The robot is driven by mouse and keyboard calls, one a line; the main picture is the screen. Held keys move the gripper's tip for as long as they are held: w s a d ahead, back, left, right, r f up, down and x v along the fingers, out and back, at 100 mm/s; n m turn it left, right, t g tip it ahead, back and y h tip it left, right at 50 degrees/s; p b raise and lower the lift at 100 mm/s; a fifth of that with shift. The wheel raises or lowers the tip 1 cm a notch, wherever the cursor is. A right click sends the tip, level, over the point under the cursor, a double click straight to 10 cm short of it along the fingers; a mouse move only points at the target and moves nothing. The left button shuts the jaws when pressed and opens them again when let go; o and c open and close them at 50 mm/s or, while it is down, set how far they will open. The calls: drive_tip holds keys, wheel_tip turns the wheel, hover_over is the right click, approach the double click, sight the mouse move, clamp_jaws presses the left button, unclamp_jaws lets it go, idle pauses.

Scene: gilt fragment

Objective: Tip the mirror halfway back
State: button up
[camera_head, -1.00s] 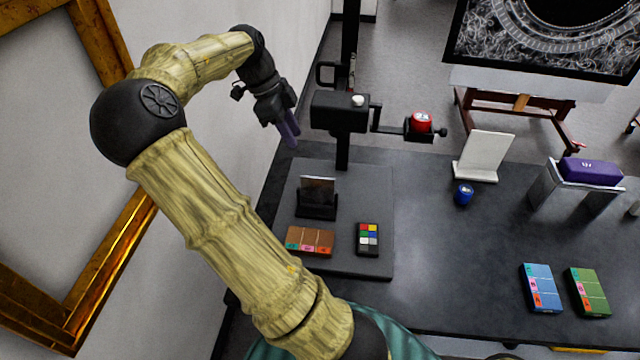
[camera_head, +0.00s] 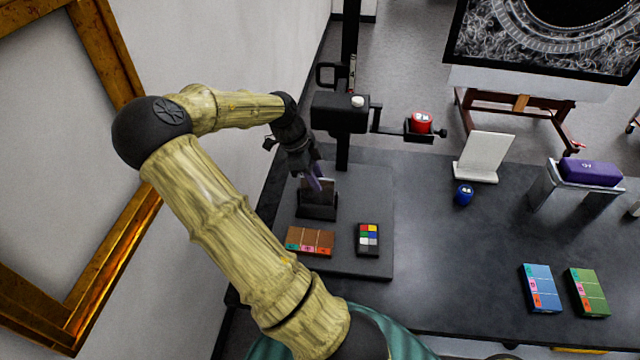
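A small mirror (camera_head: 330,187) stands upright in a black holder (camera_head: 317,212) on the raised dark board at the left of the table. My gripper (camera_head: 316,184) points down at the mirror's upper part, with its purple fingers overlapping the panel in the picture. The fingers hide part of the mirror's top edge. I cannot tell whether they touch it, or how far apart they are.
On the dark board (camera_head: 375,265) lie a brown box (camera_head: 310,241) and a colour chart (camera_head: 368,240). A black post device (camera_head: 340,114) with a side arm carrying a red object (camera_head: 421,122) rises behind. A gold frame (camera_head: 125,245) leans at the left. The table's middle is clear.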

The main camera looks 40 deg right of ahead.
sight(320, 204)
drive_tip(key=shift+x, duration=1.5)
clamp_jaws()
